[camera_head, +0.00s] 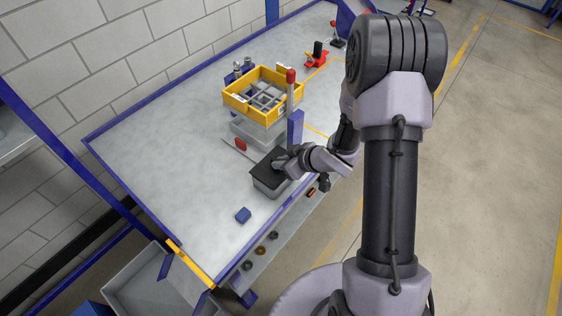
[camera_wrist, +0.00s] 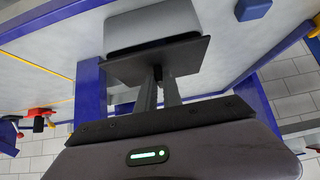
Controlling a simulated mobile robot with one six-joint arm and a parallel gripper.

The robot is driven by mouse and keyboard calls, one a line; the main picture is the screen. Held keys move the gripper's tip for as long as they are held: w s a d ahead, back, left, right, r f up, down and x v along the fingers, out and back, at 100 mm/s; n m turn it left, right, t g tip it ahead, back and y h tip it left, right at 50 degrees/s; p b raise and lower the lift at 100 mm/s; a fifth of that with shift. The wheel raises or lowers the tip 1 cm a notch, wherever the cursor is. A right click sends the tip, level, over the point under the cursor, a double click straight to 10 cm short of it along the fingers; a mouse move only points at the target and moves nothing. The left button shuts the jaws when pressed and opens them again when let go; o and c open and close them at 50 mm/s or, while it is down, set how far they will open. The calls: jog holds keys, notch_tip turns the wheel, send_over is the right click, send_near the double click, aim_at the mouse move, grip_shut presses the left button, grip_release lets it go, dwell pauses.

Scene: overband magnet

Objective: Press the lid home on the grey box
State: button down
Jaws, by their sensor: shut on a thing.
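The grey box (camera_head: 266,188) stands near the front edge of the bench, and its pale wall shows at the top of the wrist view (camera_wrist: 152,25). The black lid (camera_head: 265,164) lies over the box top; it is a dark plate in the wrist view (camera_wrist: 125,68). My gripper (camera_head: 281,161) is at the lid's right part. In the wrist view my gripper (camera_wrist: 158,77) has its fingers shut on the small dark knob of the lid.
A yellow divided crate (camera_head: 237,101) sits on a grey bin (camera_head: 250,132) behind the box. A blue post (camera_head: 295,128) and a red-topped post (camera_head: 290,78) stand close by. A blue block (camera_head: 243,215) lies in front. The bench's left side is clear.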

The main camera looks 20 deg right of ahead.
jog(key=shift+f+b, duration=0.4)
jog(key=shift+f, duration=0.15)
jog(key=c, duration=1.4)
grip_release()
jog(key=shift+r, duration=0.1)
jog(key=p+v, duration=0.6)
jog(key=v, duration=1.1)
jog(key=shift+s, duration=0.2)
jog(key=shift+d, duration=0.1)
